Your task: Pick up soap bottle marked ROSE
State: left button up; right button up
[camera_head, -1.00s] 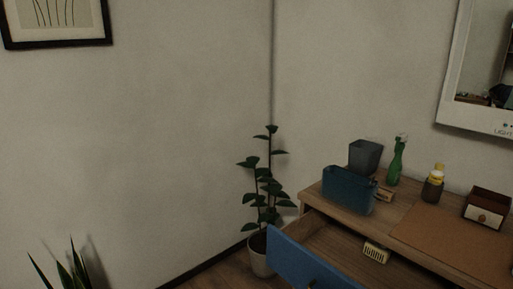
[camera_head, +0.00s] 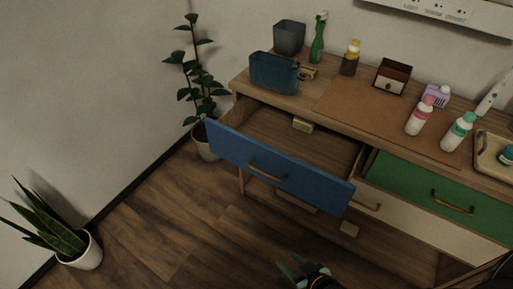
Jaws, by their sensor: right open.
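A dark bottle with a yellow cap (camera_head: 351,58) and a green spray bottle (camera_head: 317,38) stand farther back. My right gripper (camera_head: 292,268) is at the bottom edge, open and empty, in front of the dresser and well apart from the bottles. My left gripper is not in view.
The blue-fronted drawer (camera_head: 275,172) is pulled out, with a small yellowish item (camera_head: 302,124) inside. Two potted plants stand at left.

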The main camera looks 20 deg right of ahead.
aim_at(422, 110)
jog(key=z, duration=1.75)
